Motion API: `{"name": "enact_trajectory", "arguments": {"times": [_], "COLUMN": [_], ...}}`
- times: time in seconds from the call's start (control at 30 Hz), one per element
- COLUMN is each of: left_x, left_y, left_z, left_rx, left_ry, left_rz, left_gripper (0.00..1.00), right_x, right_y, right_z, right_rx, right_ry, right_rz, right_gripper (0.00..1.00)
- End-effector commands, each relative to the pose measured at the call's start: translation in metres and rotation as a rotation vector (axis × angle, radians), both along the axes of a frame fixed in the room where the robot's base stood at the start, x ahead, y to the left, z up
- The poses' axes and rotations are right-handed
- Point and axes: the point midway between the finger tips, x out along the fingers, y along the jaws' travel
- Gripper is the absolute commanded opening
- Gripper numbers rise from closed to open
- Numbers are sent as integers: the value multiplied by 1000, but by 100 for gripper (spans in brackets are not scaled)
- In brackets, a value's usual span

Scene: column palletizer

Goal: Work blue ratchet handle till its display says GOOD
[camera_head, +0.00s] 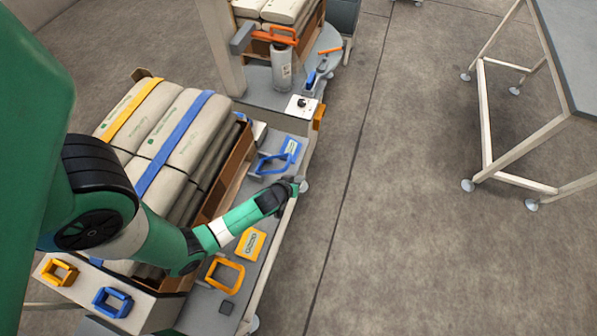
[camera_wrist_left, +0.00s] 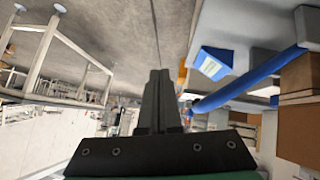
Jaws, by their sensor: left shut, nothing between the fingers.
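The blue ratchet handle (camera_head: 272,165) is a blue loop on the grey side ledge beside the sack stack. Its blue display (camera_head: 291,147) with a pale face sits just beyond it; the writing is too small to read. My left gripper (camera_head: 299,185) is shut and empty near the ledge's outer edge, to the right of the handle and apart from it. In the left wrist view the shut fingers (camera_wrist_left: 158,88) point ahead, with the display box (camera_wrist_left: 212,64) and the long blue handle bar (camera_wrist_left: 255,74) to their right. My right gripper is not in view.
A yellow handle (camera_head: 240,272) and yellow display (camera_head: 251,243) lie nearer on the ledge. Stacked sacks (camera_head: 178,135) under yellow and blue straps stand left. An orange-handled device (camera_head: 282,66) stands beyond. Open floor (camera_head: 400,240) lies right, before a grey table (camera_head: 575,40).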

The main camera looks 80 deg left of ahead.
Motion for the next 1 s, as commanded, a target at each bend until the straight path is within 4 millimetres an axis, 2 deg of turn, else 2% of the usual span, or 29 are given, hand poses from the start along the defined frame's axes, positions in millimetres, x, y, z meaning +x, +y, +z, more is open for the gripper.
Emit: {"name": "enact_trajectory", "arguments": {"times": [0.03, 0.1, 0.3, 1.0], "left_x": [-3, -6, -13, -14], "left_y": [-9, -20, -38, -41], "left_z": [14, 24, 42, 45], "left_rx": [2, 2, 3, 5], "left_ry": [0, 0, -2, -4], "left_rz": [-7, -6, -3, 0], "left_gripper": [0, 0, 0, 0], "right_x": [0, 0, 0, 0], "right_y": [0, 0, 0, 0], "right_z": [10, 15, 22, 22], "right_rx": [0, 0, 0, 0], "right_ry": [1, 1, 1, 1], "right_rz": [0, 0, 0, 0], "right_gripper": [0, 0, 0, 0]}}
